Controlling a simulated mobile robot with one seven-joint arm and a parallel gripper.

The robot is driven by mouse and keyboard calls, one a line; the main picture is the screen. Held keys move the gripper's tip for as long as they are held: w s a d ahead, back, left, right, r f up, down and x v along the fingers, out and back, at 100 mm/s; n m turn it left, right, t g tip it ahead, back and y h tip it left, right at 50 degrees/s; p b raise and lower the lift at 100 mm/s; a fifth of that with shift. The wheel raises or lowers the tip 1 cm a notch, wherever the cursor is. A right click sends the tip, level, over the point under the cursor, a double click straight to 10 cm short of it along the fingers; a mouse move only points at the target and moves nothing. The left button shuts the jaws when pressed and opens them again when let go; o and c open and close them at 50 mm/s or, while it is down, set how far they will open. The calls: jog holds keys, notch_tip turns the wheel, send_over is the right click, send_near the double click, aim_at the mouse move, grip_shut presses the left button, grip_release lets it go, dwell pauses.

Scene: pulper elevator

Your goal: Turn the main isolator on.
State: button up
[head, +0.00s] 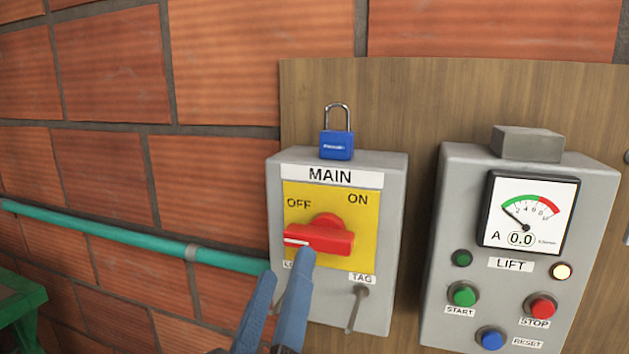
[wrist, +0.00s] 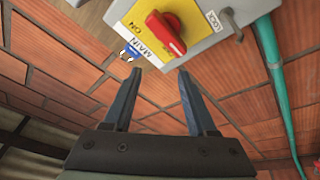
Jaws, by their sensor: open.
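The main isolator (head: 387,235) is a grey box on a wooden board, with a yellow plate marked OFF and ON. Its red rotary handle (head: 322,238) lies nearly level, its white-marked end to the left, below the OFF label. The handle also shows in the wrist view (wrist: 166,34), ahead of the fingers. My gripper (head: 290,272) has blue fingers and is open and empty, just below the handle's left part in the head view. In the wrist view my gripper (wrist: 158,82) shows a clear gap between its fingertips. I cannot tell whether a finger touches the handle.
A blue padlock (head: 336,146) stands on top of the isolator box. A metal hasp (head: 356,308) hangs by the TAG label. To the right is the LIFT box (head: 455,220) with meter and buttons. A green pipe (head: 120,233) runs along the brick wall at left.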

aim_at(318, 245)
jog(key=s+a+n+g+h+p, duration=0.1)
jog(key=s+n+g+h+p, duration=0.1)
jog(key=s+n+g+p, duration=0.65)
jog(key=w+d+t+p, duration=0.1)
jog(key=w+p, duration=0.1)
jog(key=w, duration=0.2)
jog(key=w+d+t+p, duration=0.1)
jog(key=w+t+p, duration=0.1)
jog(key=w, duration=0.3)
jog(key=w+d+m+t+p, duration=0.1)
jog(key=w+p, duration=0.2)
jog(key=w, duration=0.2)
jog(key=shift+w+d+f+t+p, duration=0.15)
jog(key=shift+w+d+t+p, duration=0.1)
jog(key=shift+d+t+p, duration=0.1)
jog(key=shift+w+d+f, duration=0.1)
jog(key=shift+w+d, duration=0.1)
jog(key=shift+w, duration=0.4)
grip_shut()
